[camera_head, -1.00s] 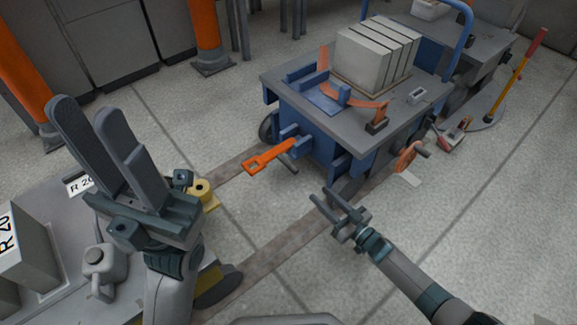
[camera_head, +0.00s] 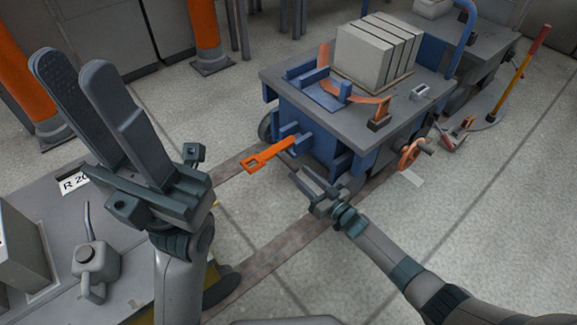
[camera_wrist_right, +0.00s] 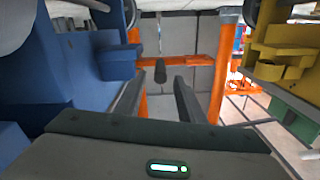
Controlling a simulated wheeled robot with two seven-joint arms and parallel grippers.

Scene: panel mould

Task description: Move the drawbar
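The orange drawbar (camera_head: 268,155) sticks out from the front of the blue cart (camera_head: 320,140), toward the lower left, with a slotted outer end. My right gripper (camera_head: 300,173) is open and empty, just below and to the right of the drawbar, apart from it in the head view. In the right wrist view its two fingers (camera_wrist_right: 158,88) stand apart, with blue cart parts close at the left. An orange crosspiece shows beyond them; I cannot tell whether it is the drawbar. My left gripper (camera_head: 71,62) is raised, open and empty, at the left.
The cart carries grey slabs (camera_head: 365,55) and an orange handwheel (camera_head: 410,152). A grey platform (camera_head: 60,225) with a jug-like can (camera_head: 95,262) stands lower left. Yellow parts (camera_wrist_right: 280,50) show right in the wrist view. Floor between cart and platform is open, crossed by brown rails (camera_head: 270,262).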

